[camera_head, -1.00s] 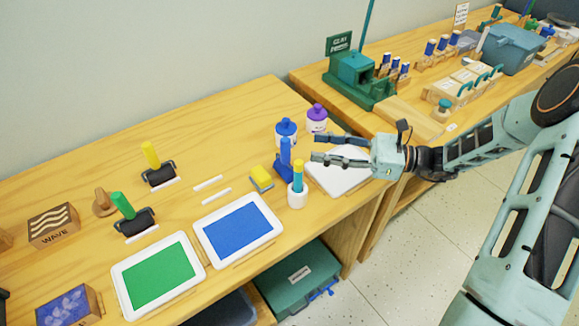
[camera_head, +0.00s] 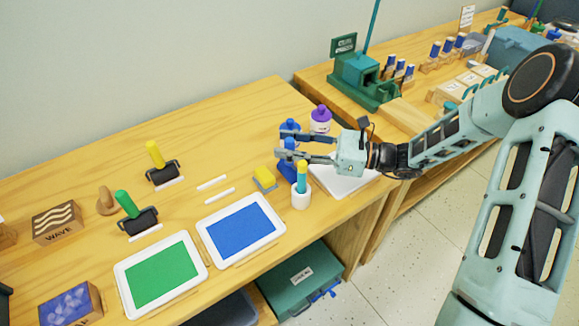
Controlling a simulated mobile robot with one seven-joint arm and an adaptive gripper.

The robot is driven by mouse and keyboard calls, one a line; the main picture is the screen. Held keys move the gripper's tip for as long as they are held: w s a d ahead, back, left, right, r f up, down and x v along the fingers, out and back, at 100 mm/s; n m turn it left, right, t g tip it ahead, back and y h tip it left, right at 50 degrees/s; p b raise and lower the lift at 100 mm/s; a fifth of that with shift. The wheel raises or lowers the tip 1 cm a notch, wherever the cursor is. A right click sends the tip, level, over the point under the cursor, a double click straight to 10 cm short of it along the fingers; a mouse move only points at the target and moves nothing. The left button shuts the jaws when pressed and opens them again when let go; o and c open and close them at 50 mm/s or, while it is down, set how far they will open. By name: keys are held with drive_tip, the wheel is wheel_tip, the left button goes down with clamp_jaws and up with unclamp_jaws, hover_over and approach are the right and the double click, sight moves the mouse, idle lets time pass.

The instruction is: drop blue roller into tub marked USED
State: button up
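The blue roller (camera_head: 287,171) stands upright near the back right of the table, its handle partly hidden by my fingers. My gripper (camera_head: 284,144) reaches in from the right at handle height. Its two fingers are apart, one on the far side and one on the near side of the blue handle; I cannot tell if they touch it. A teal tub (camera_head: 289,292) with a white label sits on the shelf under the table. Its label is too small to read.
A white cup (camera_head: 301,199) with a yellow-and-teal stick stands just in front of the roller. A purple-capped jar (camera_head: 320,119) is behind. Green and yellow rollers stand farther left.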

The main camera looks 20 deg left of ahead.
clamp_jaws()
idle(0.3)
